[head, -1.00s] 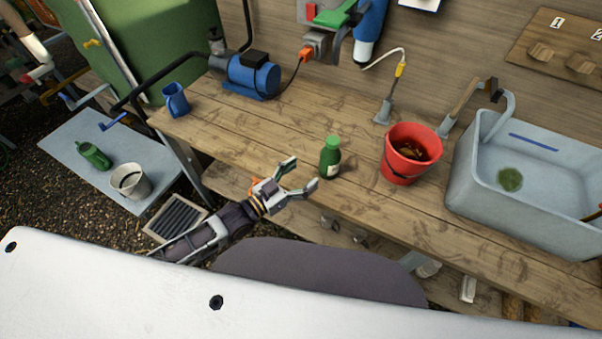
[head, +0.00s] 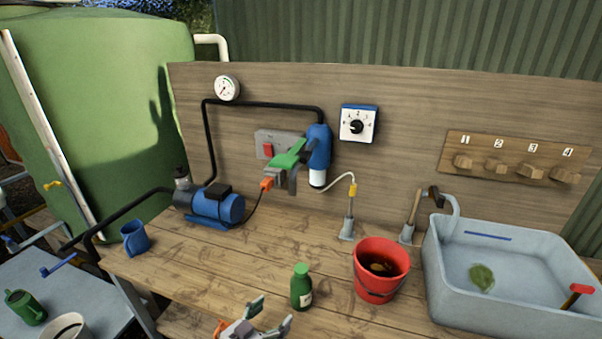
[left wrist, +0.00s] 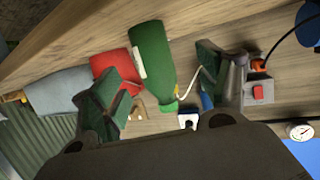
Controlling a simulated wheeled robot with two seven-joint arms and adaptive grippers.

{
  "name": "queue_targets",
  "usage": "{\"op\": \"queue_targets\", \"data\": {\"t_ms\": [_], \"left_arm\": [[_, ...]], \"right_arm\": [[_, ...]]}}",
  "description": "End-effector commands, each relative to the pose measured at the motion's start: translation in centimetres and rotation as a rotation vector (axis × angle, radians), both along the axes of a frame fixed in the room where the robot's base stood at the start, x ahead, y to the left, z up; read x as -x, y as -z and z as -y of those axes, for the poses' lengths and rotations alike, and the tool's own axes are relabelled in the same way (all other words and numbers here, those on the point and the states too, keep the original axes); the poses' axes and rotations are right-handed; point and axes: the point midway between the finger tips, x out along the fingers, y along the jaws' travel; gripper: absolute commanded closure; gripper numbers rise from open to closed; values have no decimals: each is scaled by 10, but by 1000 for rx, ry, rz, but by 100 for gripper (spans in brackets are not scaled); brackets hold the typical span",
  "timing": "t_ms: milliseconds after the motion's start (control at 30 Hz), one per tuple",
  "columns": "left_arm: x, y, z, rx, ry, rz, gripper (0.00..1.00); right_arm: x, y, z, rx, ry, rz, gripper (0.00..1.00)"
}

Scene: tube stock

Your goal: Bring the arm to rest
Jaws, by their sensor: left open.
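My left gripper (head: 266,322) is at the bottom of the head view, by the front edge of the wooden bench (head: 215,270). Its fingers are apart with nothing held between them. A green bottle (head: 301,288) with a pale label stands upright on the bench just beyond the fingertips. In the left wrist view the bottle (left wrist: 152,58) shows beyond and between the two open fingers (left wrist: 165,85); I cannot tell whether either finger touches it. Most of my left arm is below the head picture. My right gripper is not in view.
A red bucket (head: 380,285) stands right of the bottle, and a grey sink (head: 440,292) is farther right. A blue mug (head: 134,238) and a blue pump (head: 217,207) stand at the left. A dial (head: 358,124) and a gauge (head: 227,89) are on the back board.

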Motion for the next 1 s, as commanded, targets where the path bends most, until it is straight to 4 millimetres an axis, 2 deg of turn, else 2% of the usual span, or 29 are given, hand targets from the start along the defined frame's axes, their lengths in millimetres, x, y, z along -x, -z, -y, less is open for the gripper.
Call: {"op": "queue_targets", "data": {"t_ms": [467,767,1000], "left_arm": [[19,17,-35,-160,-133,-261,25],[47,28,-70,-250,-226,-453,25],[78,33,-100,-313,-303,-619,25]], "right_arm": [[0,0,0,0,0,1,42],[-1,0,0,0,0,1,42],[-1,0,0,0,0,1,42]]}}
